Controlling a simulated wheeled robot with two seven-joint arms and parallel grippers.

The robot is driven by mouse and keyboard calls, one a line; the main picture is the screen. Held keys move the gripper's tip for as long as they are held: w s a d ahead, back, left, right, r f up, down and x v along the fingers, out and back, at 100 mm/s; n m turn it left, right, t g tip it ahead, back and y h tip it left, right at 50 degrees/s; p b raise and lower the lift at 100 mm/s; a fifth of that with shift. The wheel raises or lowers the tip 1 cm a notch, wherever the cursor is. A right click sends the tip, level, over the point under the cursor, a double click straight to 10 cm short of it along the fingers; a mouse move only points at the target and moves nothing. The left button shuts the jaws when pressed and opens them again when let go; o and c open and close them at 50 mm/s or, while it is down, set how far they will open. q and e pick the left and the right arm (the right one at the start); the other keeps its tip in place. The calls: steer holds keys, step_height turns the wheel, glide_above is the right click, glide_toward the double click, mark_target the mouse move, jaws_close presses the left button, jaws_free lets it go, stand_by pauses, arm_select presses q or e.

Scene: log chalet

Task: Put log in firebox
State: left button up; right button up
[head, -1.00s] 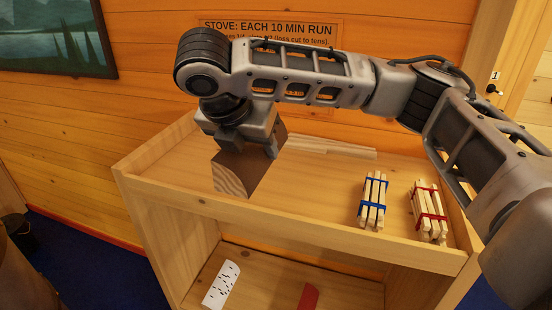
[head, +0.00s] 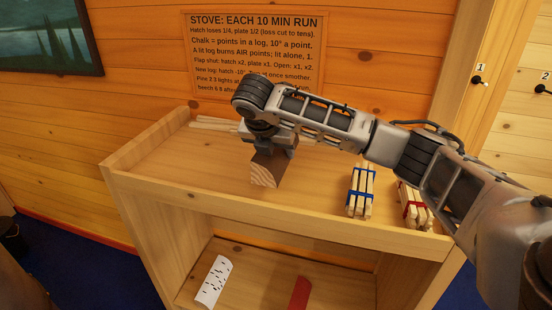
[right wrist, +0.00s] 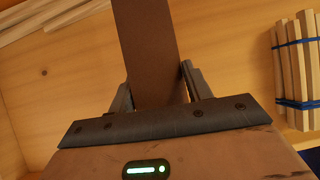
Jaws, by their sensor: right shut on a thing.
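My right gripper (head: 268,146) is shut on a brown log (head: 266,172) with a pale, ringed cut end. It holds the log over the top of the wooden shelf unit (head: 200,165); I cannot tell whether the log touches the board. In the right wrist view the log (right wrist: 147,45) stands between the two fingers of the gripper (right wrist: 157,88). The firebox is not recognisable in either view. My left gripper is not in view.
Blue-banded sticks (head: 360,192) and red-banded sticks (head: 415,207) lie to the right on the shelf top. Loose pale strips (head: 213,123) lie along its back. A white, black-flecked piece (head: 213,282) and a red piece (head: 299,293) lie below. A stove sign (head: 253,50) hangs behind.

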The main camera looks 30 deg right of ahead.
steer(key=shift+f, duration=1.45)
steer(key=o, duration=1.3)
steer(key=shift+f, duration=0.15)
